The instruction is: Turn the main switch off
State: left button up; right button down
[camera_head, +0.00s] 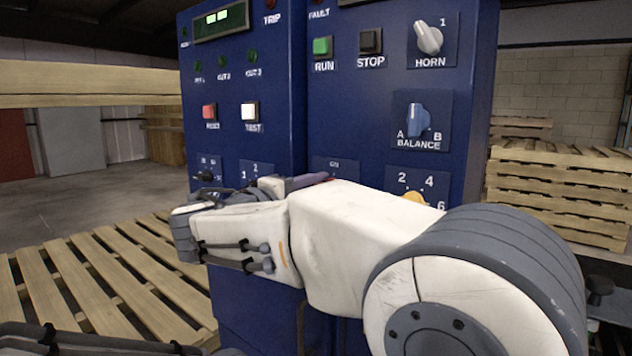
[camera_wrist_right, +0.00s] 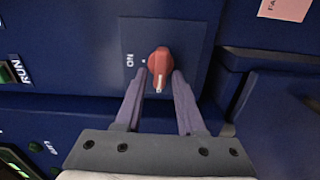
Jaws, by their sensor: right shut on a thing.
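The main switch is a red rotary knob (camera_wrist_right: 160,62) on a dark blue square plate (camera_wrist_right: 190,32), seen in the right wrist view. The white label ON is left of the knob, with a small white mark between them. The knob's pale pointer faces down in that view, toward my gripper, not at the label. My right gripper (camera_wrist_right: 160,78) has its two purple fingers closed on either side of the red knob. In the head view my right arm hides most of the switch; a purple finger (camera_head: 307,181) shows at the panel.
The blue cabinet carries a RUN button (camera_head: 322,46), a STOP button (camera_head: 370,41), a HORN knob (camera_head: 429,38) and a BALANCE knob (camera_head: 417,120). A yellow selector (camera_head: 415,198) sits just above my right arm. Wooden pallets (camera_head: 110,270) lie at left; more are stacked at right (camera_head: 560,190).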

jog(key=shift+f+n, duration=0.15)
jog(key=shift+n, duration=0.15)
jog(key=c, duration=0.8)
grip_release()
jog(key=shift+s, duration=0.1)
jog(key=p+v, duration=0.2)
jog(key=v, duration=0.8)
jog(key=shift+s+a, duration=0.1)
jog(key=shift+s, duration=0.05)
